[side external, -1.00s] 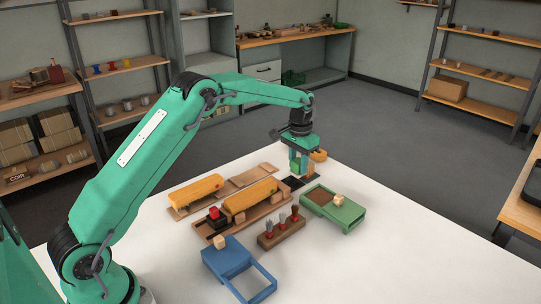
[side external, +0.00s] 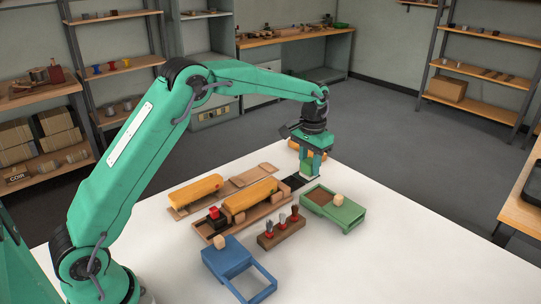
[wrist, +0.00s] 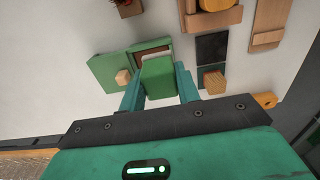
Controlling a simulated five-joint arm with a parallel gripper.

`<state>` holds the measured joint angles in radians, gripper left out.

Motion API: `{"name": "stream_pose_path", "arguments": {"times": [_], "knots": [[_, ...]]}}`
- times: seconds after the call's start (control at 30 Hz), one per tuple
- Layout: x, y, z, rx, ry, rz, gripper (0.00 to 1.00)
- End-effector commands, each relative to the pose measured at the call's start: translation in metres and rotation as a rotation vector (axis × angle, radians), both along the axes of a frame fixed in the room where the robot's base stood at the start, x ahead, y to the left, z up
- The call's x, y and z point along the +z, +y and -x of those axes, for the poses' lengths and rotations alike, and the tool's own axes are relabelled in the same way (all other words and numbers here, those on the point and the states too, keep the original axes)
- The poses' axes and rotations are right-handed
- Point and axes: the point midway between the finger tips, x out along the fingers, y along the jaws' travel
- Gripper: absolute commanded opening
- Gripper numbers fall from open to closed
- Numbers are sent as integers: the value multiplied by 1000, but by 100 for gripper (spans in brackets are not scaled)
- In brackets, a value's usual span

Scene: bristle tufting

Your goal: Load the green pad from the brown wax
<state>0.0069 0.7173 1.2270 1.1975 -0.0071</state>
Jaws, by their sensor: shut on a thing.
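The green pad (wrist: 158,80) is between my gripper's fingers (wrist: 160,88) in the wrist view. My gripper also shows in the side view (side external: 312,168), shut on the pad and raised above the table, behind the green tray (side external: 350,215). The brown wax (side external: 319,198) fills the left part of that tray, with a small wooden block on the rim beside it. In the wrist view the tray (wrist: 108,72) lies ahead and left, and the pad partly hides the brown wax (wrist: 152,55).
A dark plate (wrist: 212,48) lies right of the tray in the wrist view. In the side view, long yellow blocks (side external: 250,193) on wooden bases, a brown rack (side external: 284,234) with several upright pieces and a blue tray (side external: 232,258) stand left. The table's right front is clear.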

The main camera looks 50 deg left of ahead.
Motion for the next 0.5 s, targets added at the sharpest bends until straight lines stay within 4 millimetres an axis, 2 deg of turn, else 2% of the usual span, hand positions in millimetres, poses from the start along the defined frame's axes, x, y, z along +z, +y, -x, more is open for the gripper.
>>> {"name": "stream_pose_path", "arguments": {"times": [0.1,0.13,0.2,0.23,0.5], "knots": [[0,0,0,0,0,0,10],[0,0,0,0,0,0,30],[0,0,0,0,0,0,16],[0,0,0,0,0,0,14],[-2,-2,-6,0,0,0,14]]}}
